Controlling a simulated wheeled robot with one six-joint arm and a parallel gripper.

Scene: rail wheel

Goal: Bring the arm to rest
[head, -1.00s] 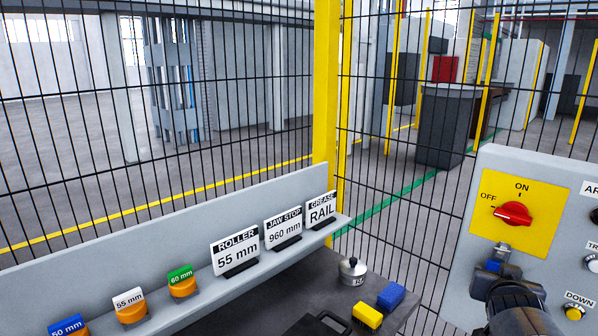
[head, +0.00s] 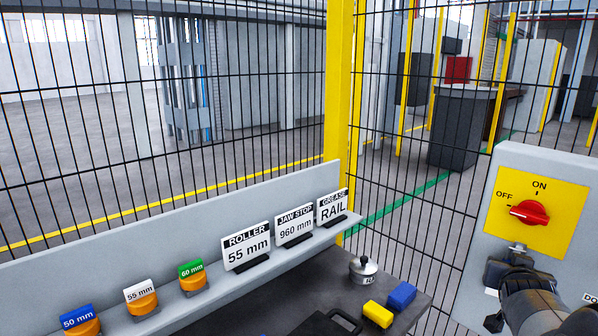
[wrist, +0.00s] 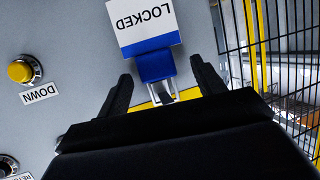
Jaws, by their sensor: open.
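My gripper (wrist: 161,70) is open in the wrist view, with one black finger on each side of a blue padlock (wrist: 155,66). The padlock has a metal shackle, and a white tag reading LOCKED (wrist: 143,18) with a blue band is at it. Gaps show between the fingers and the padlock. In the head view my gripper (head: 505,267) is at the grey control panel (head: 490,225), just below the yellow plate with the red rotary switch (head: 529,212). The switch handle lies roughly level, towards OFF. The padlock is hidden behind my gripper in the head view.
A yellow DOWN button (wrist: 20,71) is on the panel. A mesh fence (head: 230,130) with a yellow post (head: 340,80) stands behind. A dark table (head: 330,270) holds a yellow block (head: 377,314), a blue block (head: 401,295) and a metal pot (head: 362,268). A grey shelf (head: 215,290) bears signs.

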